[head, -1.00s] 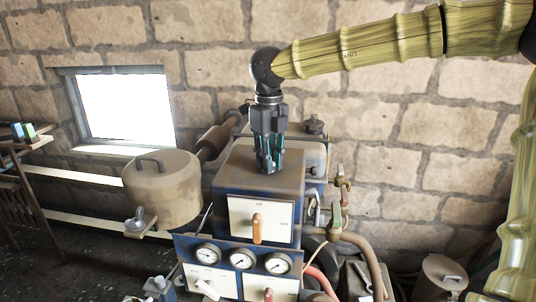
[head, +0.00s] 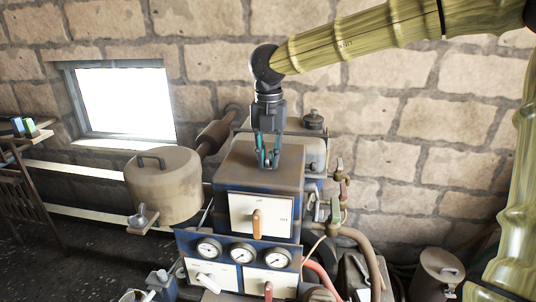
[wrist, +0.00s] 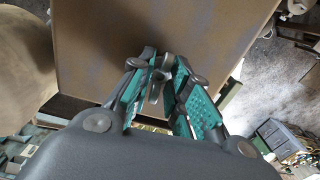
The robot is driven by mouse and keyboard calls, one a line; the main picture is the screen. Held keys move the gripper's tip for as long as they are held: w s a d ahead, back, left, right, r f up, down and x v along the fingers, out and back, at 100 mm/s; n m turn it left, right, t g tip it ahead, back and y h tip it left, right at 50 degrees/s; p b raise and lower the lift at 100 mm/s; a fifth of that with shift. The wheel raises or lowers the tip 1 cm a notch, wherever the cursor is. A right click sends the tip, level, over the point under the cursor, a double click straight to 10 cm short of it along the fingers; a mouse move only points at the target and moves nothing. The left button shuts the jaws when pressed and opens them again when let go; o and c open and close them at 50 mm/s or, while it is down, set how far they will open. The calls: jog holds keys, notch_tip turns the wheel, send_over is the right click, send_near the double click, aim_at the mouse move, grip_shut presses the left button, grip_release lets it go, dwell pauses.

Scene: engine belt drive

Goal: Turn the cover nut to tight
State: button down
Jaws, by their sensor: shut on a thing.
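My gripper (head: 267,158) points straight down at the top of the brown-topped blue engine housing (head: 262,172). In the wrist view its teal-padded fingers (wrist: 165,88) are shut on a small grey metal piece, the cover nut (wrist: 156,88), near the edge of the brown top. The fingers hide most of the nut in the head view. No mark for tight can be read beside it.
A white panel with an orange lever (head: 257,222) is on the housing's front, above several round gauges (head: 242,254). A round tan tank (head: 163,187) stands to the left, with a grey wing-shaped piece (head: 142,215) on a small ledge. Pipes and valves (head: 336,205) crowd the right side.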

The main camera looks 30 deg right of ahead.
jog(key=shift+m, duration=0.4)
jog(key=c, duration=1.3)
grip_release()
jog(key=shift+w+f, duration=0.1)
jog(key=shift+w, duration=0.05)
notch_tip(320, 180, up, 12)
